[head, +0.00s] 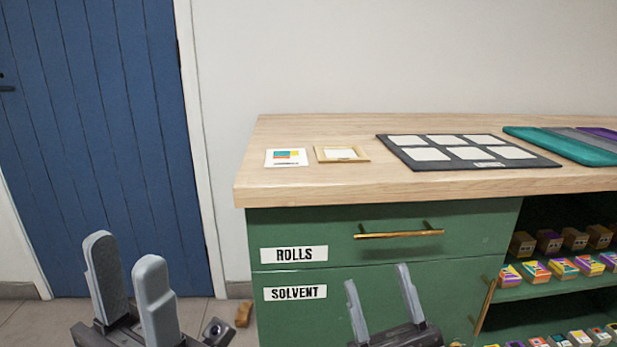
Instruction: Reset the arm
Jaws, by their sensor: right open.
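My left gripper (131,279) is at the lower left, in front of the blue door and floor. Its two grey fingers point up and stand apart, with nothing between them. My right gripper (381,291) is at the lower middle, in front of the green cabinet's lower front marked SOLVENT. Its two fingers also point up, open and empty. Both grippers are below the level of the wooden counter top (300,188). The arms behind the grippers are out of the picture.
A printed card (286,158), a small wooden frame (341,154) and a black board with pale squares (468,165) lie on the counter. Teal mats (565,146) lie at right. The green cabinet (390,218) has a brass handle (399,234). Small boxes fill open shelves. A blue door (100,130) stands left.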

